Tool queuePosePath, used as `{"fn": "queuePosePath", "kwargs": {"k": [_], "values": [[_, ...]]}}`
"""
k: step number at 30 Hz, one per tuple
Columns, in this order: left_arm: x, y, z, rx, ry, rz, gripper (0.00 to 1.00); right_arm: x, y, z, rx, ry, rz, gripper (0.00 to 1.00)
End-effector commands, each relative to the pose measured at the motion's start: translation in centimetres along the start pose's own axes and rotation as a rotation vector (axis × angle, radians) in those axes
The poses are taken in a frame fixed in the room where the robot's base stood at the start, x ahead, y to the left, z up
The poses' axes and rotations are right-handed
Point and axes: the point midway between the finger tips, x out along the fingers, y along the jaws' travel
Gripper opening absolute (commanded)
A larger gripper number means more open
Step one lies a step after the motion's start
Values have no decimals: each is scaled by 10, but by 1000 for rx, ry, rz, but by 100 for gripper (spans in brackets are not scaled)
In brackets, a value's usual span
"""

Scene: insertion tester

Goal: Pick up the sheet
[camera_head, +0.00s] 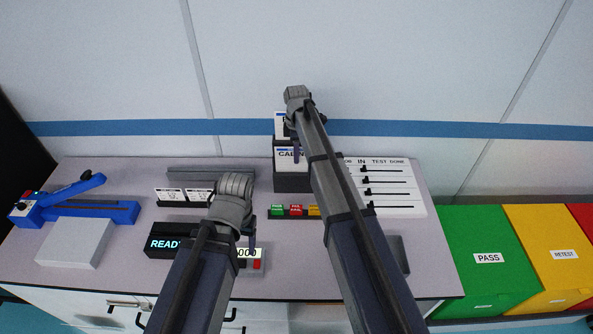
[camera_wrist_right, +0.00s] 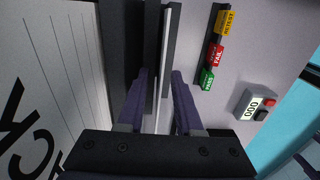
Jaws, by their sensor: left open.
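A dark upright holder (camera_head: 292,182) stands at the back middle of the bench with white labelled sheets in it. The front one (camera_head: 287,158) reads "CABIN" in part, and a taller one (camera_head: 280,126) rises behind it. In the right wrist view a thin white sheet edge (camera_wrist_right: 164,60) runs between dark walls. My right gripper (camera_head: 296,150) is over the holder; in its wrist view its fingers (camera_wrist_right: 159,85) are apart, on either side of that edge. A large lined white sheet (camera_wrist_right: 52,75) with black letters fills the left there. My left gripper (camera_head: 251,238) is open and empty near the counter.
A black READY display (camera_head: 166,241) and a counter (camera_wrist_right: 257,103) with buttons sit in front. Coloured tags (camera_head: 296,211) lie mid-bench. A blue device (camera_head: 85,208) and grey block (camera_head: 75,243) are left. A slider board (camera_head: 392,190) and coloured bins (camera_head: 487,240) are right.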

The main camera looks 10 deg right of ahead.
Motion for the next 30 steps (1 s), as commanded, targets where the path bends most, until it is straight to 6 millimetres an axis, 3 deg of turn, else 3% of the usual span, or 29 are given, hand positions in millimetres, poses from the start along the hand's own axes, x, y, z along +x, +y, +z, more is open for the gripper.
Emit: {"fn": "queuePosePath", "kwargs": {"k": [1, 9, 30], "values": [[0, 0, 0, 0, 0, 0, 66, 0, 0, 0, 0, 0, 0, 27], [0, 0, 0, 0, 0, 0, 66, 0, 0, 0, 0, 0, 0, 0], [0, 0, 0, 0, 0, 0, 66, 0, 0, 0, 0, 0, 0, 0]]}}
